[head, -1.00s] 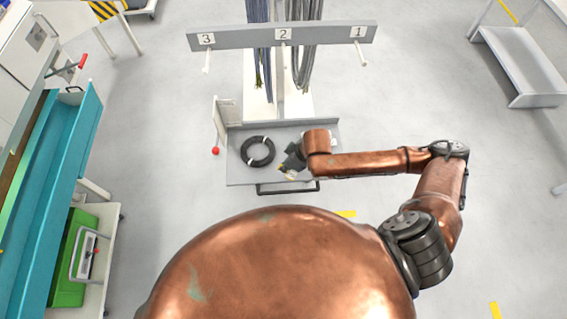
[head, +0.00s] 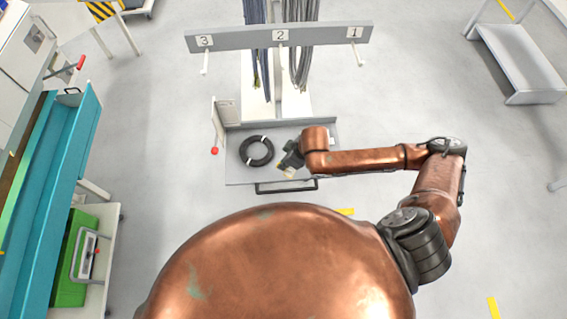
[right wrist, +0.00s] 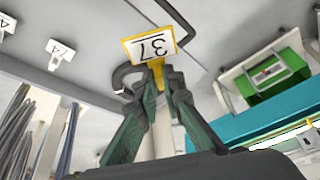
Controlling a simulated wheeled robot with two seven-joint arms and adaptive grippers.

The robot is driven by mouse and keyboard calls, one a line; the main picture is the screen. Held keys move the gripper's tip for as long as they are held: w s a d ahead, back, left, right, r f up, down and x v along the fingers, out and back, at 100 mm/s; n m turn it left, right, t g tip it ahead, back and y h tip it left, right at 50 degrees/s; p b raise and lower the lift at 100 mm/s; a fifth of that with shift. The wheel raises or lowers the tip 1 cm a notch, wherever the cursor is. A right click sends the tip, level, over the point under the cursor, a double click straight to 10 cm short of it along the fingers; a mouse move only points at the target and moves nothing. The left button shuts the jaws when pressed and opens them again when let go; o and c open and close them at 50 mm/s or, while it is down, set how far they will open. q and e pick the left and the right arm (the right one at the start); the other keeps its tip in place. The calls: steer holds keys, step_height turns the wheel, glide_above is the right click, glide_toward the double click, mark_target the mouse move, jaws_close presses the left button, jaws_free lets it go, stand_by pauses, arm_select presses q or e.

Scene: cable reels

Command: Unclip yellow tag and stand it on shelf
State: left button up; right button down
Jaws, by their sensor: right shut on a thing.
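The yellow tag (right wrist: 149,46), a yellow-framed plate with a white face reading 37, shows upside down in the right wrist view. My right gripper (right wrist: 158,75) is shut on its narrow yellow lower part, and the plate sticks out beyond the fingertips. In the head view my right gripper (head: 291,160) is over the grey cart shelf (head: 238,174), just right of the black cable coil (head: 256,151). The tag is small there and partly hidden by the gripper. I cannot tell whether the tag touches the shelf. My left gripper is not in view.
A grey rack bar (head: 320,32) with pegs labelled 3, 2 and 1 stands behind the shelf, with hanging cables (head: 301,70). A red-knobbed lever (head: 215,150) is at the shelf's left. A teal trough (head: 65,160) and green crate (head: 75,280) stand far left.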

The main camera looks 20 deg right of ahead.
steer(key=shift+r+p, duration=0.9)
